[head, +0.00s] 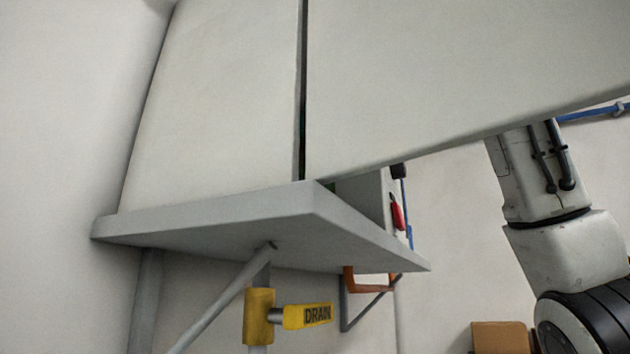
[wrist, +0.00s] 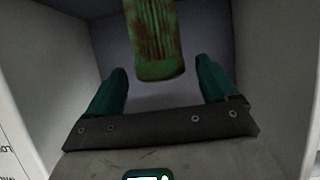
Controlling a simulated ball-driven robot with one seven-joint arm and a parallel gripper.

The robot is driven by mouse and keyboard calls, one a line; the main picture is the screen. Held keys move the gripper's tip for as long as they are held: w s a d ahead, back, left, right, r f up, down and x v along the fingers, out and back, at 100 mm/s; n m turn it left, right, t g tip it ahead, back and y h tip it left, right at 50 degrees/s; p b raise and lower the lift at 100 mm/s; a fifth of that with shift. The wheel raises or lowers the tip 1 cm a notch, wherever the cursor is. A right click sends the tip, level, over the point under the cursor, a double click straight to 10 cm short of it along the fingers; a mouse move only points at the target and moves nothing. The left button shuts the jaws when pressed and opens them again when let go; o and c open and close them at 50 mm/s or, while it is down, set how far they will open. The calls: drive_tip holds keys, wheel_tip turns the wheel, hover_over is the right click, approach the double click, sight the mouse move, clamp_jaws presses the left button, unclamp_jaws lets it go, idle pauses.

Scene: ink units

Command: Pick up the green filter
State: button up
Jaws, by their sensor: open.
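The green filter (wrist: 155,40) shows at the top middle of the wrist view, a ribbed, brown-stained green cylinder. Its upper part is cut off by the frame edge. My gripper (wrist: 161,78) is open, with one teal finger on each side of the filter's lower end. Gaps show between the filter and both fingers. In the head view, the filter cannot be made out; the pale cabinet doors hide most of the inside. My gripper is not visible there, only my arm at the right.
Grey walls (wrist: 60,60) close in around the gripper. In the head view, the pale cabinet door (head: 450,70) swings out over the grey shelf (head: 270,225). A yellow drain valve handle (head: 307,316) sits below the shelf. A brown box (head: 500,336) stands at the lower right.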

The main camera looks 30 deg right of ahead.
drive_tip(key=shift+p+x, duration=0.4)
drive_tip(key=shift+x, duration=1.45)
drive_tip(key=shift+c, duration=0.5)
